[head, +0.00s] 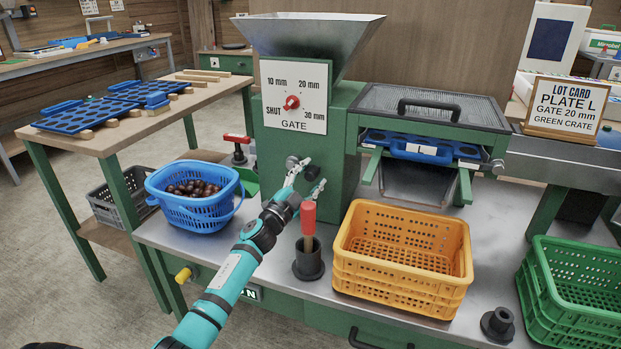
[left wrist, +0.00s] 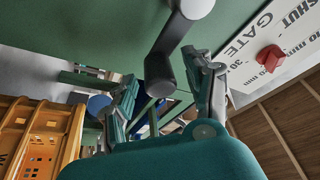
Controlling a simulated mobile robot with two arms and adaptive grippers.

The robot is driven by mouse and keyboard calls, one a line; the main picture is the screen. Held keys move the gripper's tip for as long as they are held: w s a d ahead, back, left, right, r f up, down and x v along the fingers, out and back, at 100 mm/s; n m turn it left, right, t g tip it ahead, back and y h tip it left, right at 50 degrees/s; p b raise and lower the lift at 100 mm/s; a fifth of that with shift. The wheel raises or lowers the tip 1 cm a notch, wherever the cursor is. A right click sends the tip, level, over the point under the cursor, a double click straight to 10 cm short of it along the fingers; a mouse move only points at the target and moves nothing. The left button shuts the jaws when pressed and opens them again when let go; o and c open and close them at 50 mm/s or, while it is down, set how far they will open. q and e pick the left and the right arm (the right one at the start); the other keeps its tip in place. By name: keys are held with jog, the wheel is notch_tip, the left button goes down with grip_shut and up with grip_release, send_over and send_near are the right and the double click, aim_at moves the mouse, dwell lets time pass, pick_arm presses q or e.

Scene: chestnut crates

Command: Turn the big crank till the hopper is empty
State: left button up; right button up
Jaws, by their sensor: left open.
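The metal hopper (head: 312,40) stands on top of the green machine; its inside is hidden. Below it, the red gate knob (head: 291,102) sits on a dial marked SHUT, 10, 20 and 30 mm. The crank's dark handle (head: 312,171) shows on the machine's front. My left gripper (head: 305,187) is open at the crank. In the left wrist view, the crank arm (left wrist: 171,44) comes down from its hub, and its dark handle (left wrist: 158,80) lies between the open fingers (left wrist: 165,100); contact is not clear. My right gripper is not in view.
A blue basket (head: 196,222) of chestnuts stands left of my arm. A red-handled tool (head: 309,217) stands in a dark cup close to my gripper. An empty yellow crate (head: 401,302) and a green crate (head: 575,300) are to the right. Plate L (head: 420,148) sits under the lidded frame.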

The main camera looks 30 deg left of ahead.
pick_arm(q)
grip_shut()
dwell(0.4)
